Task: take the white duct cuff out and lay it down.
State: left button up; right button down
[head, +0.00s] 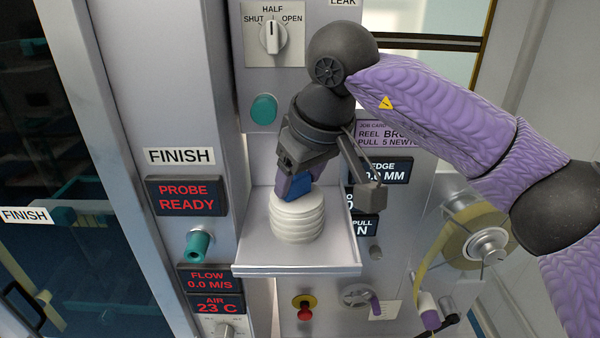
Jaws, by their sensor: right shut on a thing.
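The white duct cuff (298,222) is a ribbed, off-white short cylinder. It is upright over the small grey shelf (258,255) in the middle of the head view. My right gripper (294,190) comes down from above, with its blue finger pads at the cuff's top rim, and is shut on the cuff. The gripper hides part of the rim. Whether the cuff's base touches the shelf is hard to tell. My left gripper is not in view.
The shelf has a raised edge and bare room around the cuff. Behind are a knob (272,38) and a teal button (264,109). A teal nozzle (199,245) sticks out at left. A tape reel (478,242) stands at right, below my right arm.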

grip_release()
jog(key=b+v, duration=0.1)
jog(key=v, duration=0.9)
jog(key=shift+w, duration=0.1)
